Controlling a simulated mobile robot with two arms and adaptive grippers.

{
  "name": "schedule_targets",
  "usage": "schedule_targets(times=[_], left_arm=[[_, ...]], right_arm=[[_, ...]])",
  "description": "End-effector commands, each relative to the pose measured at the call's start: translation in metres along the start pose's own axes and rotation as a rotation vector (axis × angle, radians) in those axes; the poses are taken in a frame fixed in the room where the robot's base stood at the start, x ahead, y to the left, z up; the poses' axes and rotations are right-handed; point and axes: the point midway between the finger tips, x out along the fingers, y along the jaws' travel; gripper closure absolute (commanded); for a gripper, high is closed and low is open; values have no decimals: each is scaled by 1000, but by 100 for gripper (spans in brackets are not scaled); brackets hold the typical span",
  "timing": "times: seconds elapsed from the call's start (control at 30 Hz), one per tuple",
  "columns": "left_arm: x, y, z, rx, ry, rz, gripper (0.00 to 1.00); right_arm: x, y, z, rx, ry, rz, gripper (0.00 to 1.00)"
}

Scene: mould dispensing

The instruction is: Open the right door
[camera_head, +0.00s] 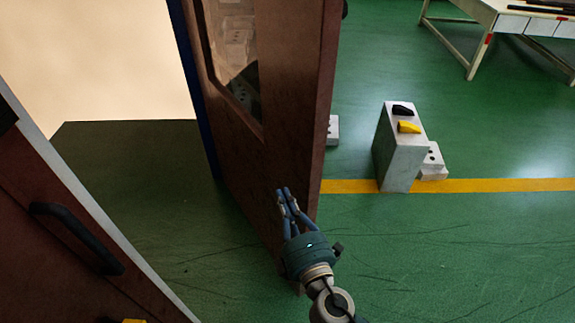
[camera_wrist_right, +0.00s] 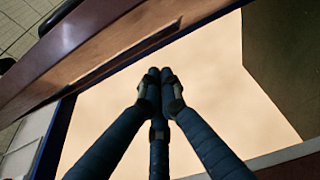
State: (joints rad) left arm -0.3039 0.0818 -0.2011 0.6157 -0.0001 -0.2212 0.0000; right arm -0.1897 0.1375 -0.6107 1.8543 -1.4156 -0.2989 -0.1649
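The right door (camera_head: 295,100) is a brown door with a window, in the middle of the head view. It stands swung open, with a gap between it and the left door (camera_head: 70,250). My right gripper (camera_head: 283,190) is in front of the right door's lower face, near its edge; I cannot tell whether it touches. In the wrist view its fingers (camera_wrist_right: 158,78) meet at the tips with nothing seen between them. The right door's handle is not clearly visible. My left gripper is out of view.
The left door has a black handle (camera_head: 75,237). A grey block (camera_head: 392,150) with a black and a yellow item on top stands right of the right door, by a yellow floor line (camera_head: 490,185). A white table (camera_head: 480,20) is at the back right. The green floor at right is mostly clear.

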Motion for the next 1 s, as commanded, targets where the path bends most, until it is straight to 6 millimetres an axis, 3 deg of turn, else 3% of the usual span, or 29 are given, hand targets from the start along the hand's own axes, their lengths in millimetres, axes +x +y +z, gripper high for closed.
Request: schedule_targets(times=[0.2,0.43,0.7,1.0], left_arm=[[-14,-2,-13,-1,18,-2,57],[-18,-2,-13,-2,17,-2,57],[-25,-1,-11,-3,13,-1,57],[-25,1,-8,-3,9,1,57]], right_arm=[[44,4,1,1,-2,1,100],[92,2,1,2,-1,0,100],[98,-1,35,3,-1,-3,100],[99,-1,40,4,-1,-3,100]])
